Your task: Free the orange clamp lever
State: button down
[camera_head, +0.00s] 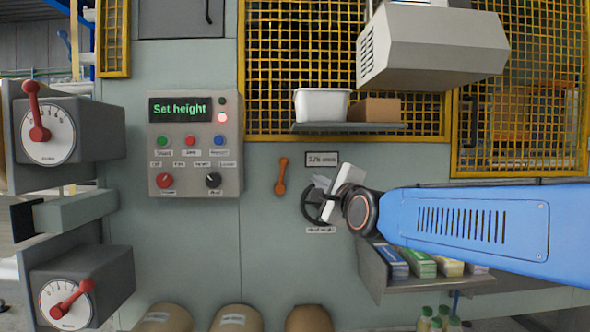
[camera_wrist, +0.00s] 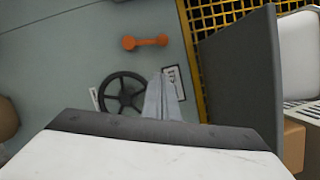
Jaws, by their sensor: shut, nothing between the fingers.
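The orange clamp lever (camera_head: 281,177) is on the grey-green machine panel, standing nearly upright in the head view. In the wrist view the orange lever (camera_wrist: 145,42) lies across the upper middle, clear of my fingers. My gripper (camera_head: 320,184) is to the right of the lever, in front of the upper part of the black handwheel (camera_head: 306,207). The fingers show in the wrist view (camera_wrist: 163,98) closed together with nothing held, overlapping the right side of the handwheel (camera_wrist: 108,83). I cannot tell whether they touch the wheel.
A control box (camera_head: 195,184) at left reads "Set height" and has a lit red lamp. A small readout (camera_head: 321,158) is above the handwheel. A shelf (camera_head: 348,128) with a white bin and brown box is higher up. A carton tray (camera_head: 374,277) is below my arm.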

jog(key=shift+w, duration=0.1)
send_near(282, 174)
jog(key=w+d+r, duration=0.2)
jog(key=w+d, duration=0.2)
jog(key=shift+w+a+r, duration=0.35)
jog(key=shift+w+a, duration=0.15)
jog(key=shift+a, duration=0.3)
jog(key=shift+w+a+r, duration=0.35)
jog(key=shift+w+a, duration=0.2)
jog(key=shift+a, duration=0.25)
jog(key=shift+r, duration=0.1)
